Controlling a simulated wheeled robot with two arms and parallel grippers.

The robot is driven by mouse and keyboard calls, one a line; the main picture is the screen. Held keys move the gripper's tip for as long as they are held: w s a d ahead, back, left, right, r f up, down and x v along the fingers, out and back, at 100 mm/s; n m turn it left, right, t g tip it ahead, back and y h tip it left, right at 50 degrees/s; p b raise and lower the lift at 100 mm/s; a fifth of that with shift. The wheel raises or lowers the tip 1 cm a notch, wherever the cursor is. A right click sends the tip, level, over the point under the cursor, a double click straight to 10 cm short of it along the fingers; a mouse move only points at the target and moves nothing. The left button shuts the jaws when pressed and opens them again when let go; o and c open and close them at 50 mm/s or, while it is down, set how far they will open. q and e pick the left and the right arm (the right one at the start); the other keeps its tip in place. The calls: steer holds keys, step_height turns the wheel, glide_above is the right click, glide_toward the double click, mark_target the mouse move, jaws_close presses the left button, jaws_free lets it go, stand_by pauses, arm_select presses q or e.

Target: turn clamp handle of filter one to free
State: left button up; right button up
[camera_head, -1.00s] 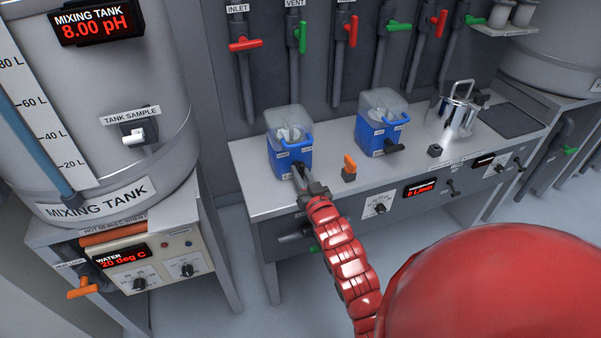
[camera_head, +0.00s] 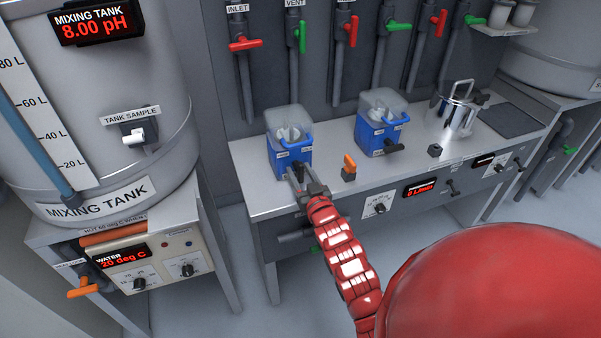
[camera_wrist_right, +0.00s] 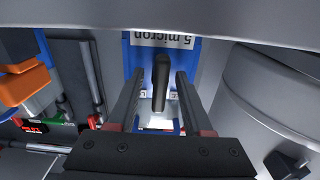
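Two blue filter housings with clear covers stand on the steel bench. The left one (camera_head: 288,155) has a small dark clamp handle on its front, and I take it as filter one. In the right wrist view the black handle (camera_wrist_right: 161,82) points lengthwise between my fingers, below a label reading "5 micron". My right gripper (camera_head: 296,178) is at the front of this housing. In the wrist view the right gripper (camera_wrist_right: 158,92) is open, one finger on each side of the handle, with gaps visible. My left gripper is not in view.
The second blue filter (camera_head: 380,135) with its own black handle (camera_head: 394,147) stands to the right. An orange-handled valve (camera_head: 349,168) is on the bench close to my right gripper. The mixing tank (camera_head: 95,120) is at the left. A metal pot (camera_head: 458,108) stands farther right.

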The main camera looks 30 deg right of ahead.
steer(key=shift+s, duration=0.1)
steer(key=p+v, duration=0.2)
steer(key=v, duration=1.5)
steer(key=shift+s+p, duration=0.15)
steer(key=shift+p, duration=0.15)
